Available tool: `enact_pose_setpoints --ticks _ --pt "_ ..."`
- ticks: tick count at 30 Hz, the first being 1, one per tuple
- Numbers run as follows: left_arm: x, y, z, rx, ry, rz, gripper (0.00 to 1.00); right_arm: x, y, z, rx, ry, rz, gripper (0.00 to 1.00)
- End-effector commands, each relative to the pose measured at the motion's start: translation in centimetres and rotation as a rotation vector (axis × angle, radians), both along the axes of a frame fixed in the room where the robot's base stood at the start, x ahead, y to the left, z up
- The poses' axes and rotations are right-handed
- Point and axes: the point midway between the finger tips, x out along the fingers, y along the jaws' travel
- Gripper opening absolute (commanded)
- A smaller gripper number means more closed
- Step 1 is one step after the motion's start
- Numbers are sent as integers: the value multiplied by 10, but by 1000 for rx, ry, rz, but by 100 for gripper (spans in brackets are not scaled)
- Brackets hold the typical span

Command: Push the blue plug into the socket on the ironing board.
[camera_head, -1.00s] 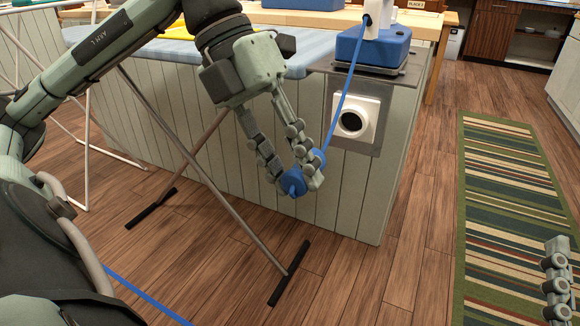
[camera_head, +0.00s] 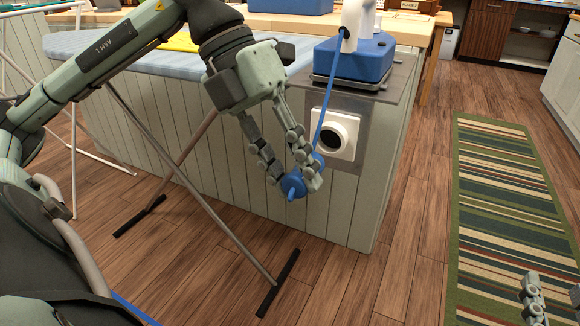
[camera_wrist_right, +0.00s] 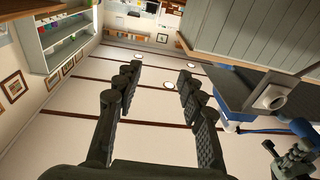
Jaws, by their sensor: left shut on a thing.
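The blue plug (camera_head: 292,188) is between the fingers of my left gripper (camera_head: 294,180), which is shut on it; the fingers hide part of it. Its blue cord (camera_head: 327,108) runs up past the socket. The socket (camera_head: 334,135) is a white block with a dark round opening, on a grey plate below the ironing board's end. The plug is below and left of the socket, apart from it. The white socket also shows in the right wrist view (camera_wrist_right: 272,97), with my left gripper (camera_wrist_right: 296,158) near it. My right gripper (camera_wrist_right: 160,75) is open and empty.
A blue iron base (camera_head: 355,58) stands on the plate at the end of the ironing board (camera_head: 150,57). The board's crossed legs (camera_head: 240,245) stand below my left arm. A panelled counter side (camera_head: 250,210) is behind. A striped rug (camera_head: 515,220) lies to the right.

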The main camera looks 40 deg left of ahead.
Motion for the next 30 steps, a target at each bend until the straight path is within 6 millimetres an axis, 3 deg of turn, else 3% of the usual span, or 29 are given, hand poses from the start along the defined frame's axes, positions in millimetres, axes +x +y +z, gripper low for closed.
enact_pose_setpoints --ticks 14,30 --pt "9 2 1 0 0 0 0 1 -25 -53 -114 247 -49 40" --pt "18 4 1 -1 0 0 0 -14 -60 -105 -222 504 -110 40"
